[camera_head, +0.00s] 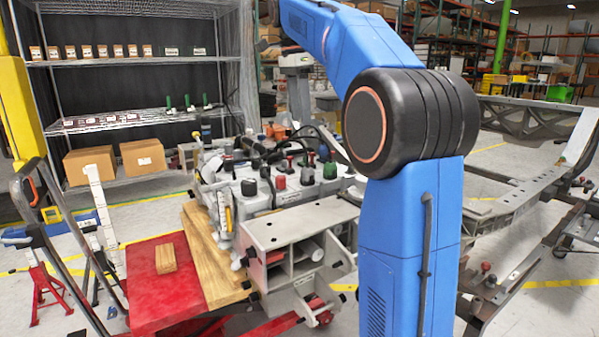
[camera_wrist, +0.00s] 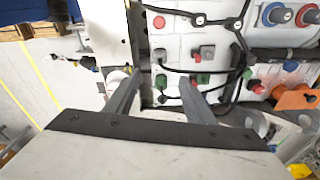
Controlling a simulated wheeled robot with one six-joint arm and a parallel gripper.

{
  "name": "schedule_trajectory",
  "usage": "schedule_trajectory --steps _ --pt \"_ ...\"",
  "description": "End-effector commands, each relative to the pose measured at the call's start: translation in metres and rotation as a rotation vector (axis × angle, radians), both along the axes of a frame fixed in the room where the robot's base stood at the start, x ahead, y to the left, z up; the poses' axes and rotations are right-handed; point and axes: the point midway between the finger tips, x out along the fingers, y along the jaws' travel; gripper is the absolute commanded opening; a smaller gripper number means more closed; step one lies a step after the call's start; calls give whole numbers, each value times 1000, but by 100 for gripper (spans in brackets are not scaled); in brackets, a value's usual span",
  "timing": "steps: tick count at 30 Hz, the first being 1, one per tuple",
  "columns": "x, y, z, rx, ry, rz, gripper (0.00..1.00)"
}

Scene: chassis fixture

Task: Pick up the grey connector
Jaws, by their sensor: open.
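In the wrist view, a grey connector (camera_wrist: 204,52) sits on the pale panel, with a dark square body. It is above and to the right of my gripper (camera_wrist: 158,80). The two dark fingers are spread apart with nothing held between them; they are apart from the grey connector. In the head view, a dark grey connector (camera_head: 307,176) stands on top of the chassis fixture (camera_head: 305,222), between a red and a green one; I cannot tell if it is the same one. My fingers cannot be made out in the head view.
Red (camera_wrist: 158,22) and green (camera_wrist: 204,79) connectors and black cables surround the grey one. Blue (camera_wrist: 273,13) and orange (camera_wrist: 292,98) parts lie to the right. A red table (camera_head: 160,290) with a wood block (camera_head: 166,259) stands left of the fixture. Shelves (camera_head: 135,62) stand behind.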

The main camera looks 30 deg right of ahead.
Motion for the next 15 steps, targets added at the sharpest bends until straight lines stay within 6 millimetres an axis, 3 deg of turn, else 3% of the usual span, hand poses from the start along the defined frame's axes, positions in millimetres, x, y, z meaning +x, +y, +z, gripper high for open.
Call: schedule_trajectory --steps 5,15 --pt "-1 -2 -11 0 -1 -5 49" --pt "-3 -9 -70 0 1 -4 49"
